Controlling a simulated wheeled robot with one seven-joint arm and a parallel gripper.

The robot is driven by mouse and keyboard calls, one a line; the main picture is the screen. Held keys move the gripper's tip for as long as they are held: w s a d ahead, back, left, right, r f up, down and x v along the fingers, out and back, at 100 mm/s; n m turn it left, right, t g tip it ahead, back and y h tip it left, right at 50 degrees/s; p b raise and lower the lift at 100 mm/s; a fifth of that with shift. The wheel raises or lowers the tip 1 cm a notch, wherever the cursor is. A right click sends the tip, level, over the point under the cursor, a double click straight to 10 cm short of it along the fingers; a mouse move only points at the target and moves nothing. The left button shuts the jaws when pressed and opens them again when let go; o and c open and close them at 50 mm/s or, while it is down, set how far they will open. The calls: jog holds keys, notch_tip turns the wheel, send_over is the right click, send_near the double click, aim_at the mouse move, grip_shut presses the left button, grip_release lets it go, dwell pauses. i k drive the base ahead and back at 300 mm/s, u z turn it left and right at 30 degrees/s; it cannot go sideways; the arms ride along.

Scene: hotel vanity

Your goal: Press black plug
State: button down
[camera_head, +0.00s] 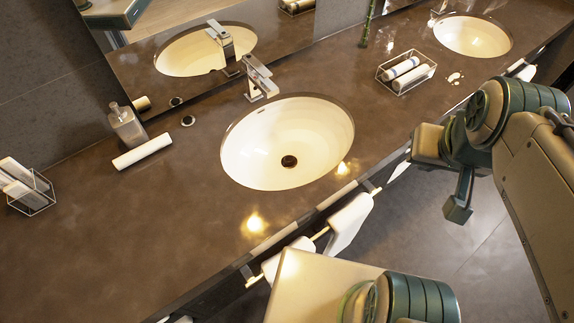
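A dark round drain plug (289,161) sits at the bottom of the near white oval basin (250,165). A second small black round piece with a pale rim (188,121) lies on the brown counter, behind and left of that basin. I cannot tell for certain which of the two is the black plug. My gripper (446,180) hangs at the right, in front of the counter edge, apart from both and from the basin. Its fingertips do not show clearly, so its opening cannot be made out.
A chrome faucet (260,77) stands behind the near basin. A soap bottle (126,126) and white roll (142,152) are left of it. A wire rack of rolls (406,73) lies between the basins. White towels (350,222) hang along the front edge. The left counter is mostly clear.

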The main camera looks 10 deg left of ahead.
aim_at(289, 160)
jog(key=k, duration=0.25)
jog(key=u, duration=0.6)
jog(key=i, duration=0.4)
jog(key=u, duration=0.3)
